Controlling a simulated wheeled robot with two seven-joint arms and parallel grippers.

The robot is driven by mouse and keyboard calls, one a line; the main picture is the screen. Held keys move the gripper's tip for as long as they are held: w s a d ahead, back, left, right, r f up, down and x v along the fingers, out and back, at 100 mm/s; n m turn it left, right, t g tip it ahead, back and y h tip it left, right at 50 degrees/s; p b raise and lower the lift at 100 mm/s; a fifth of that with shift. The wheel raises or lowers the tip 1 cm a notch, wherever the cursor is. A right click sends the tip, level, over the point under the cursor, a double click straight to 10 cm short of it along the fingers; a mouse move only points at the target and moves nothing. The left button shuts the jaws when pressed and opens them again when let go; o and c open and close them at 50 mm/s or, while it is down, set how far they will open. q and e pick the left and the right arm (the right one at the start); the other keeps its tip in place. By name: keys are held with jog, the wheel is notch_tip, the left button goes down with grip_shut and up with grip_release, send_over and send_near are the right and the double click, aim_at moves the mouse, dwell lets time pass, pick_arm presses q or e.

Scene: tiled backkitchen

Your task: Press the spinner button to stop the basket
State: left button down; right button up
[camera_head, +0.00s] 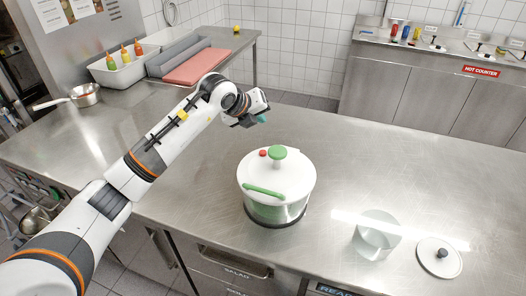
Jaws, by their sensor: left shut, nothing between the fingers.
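The salad spinner (276,185) stands upright on the steel counter, with a white lid, a green knob (277,152) on top and a green handle (264,191) on the lid's near side. A small red button (263,153) sits on the lid, just left of the knob. The basket shows only as green through the clear wall, and I cannot tell whether it turns. My left gripper (262,118) is shut and empty, above and behind the spinner, apart from the lid. My right gripper is not in view.
A clear glass container (377,234) and a round lid with a black knob (439,257) lie to the right. A saucepan (84,95), a white bin of bottles (124,70) and a red board (198,66) are at the back left. The counter right of the spinner's back is clear.

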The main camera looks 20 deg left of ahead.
pick_arm(q)
jog(key=shift+f, duration=0.2)
jog(key=b, duration=0.5)
send_over(260, 156)
notch_tip(260, 156, down, 8)
jog(key=shift+s+r, duration=0.1)
jog(key=shift+f, duration=0.4)
jog(key=shift+r, duration=0.1)
dwell(0.4)
dwell(1.0)
jog(key=shift+f+b, duration=0.45)
jog(key=shift+b, duration=0.05)
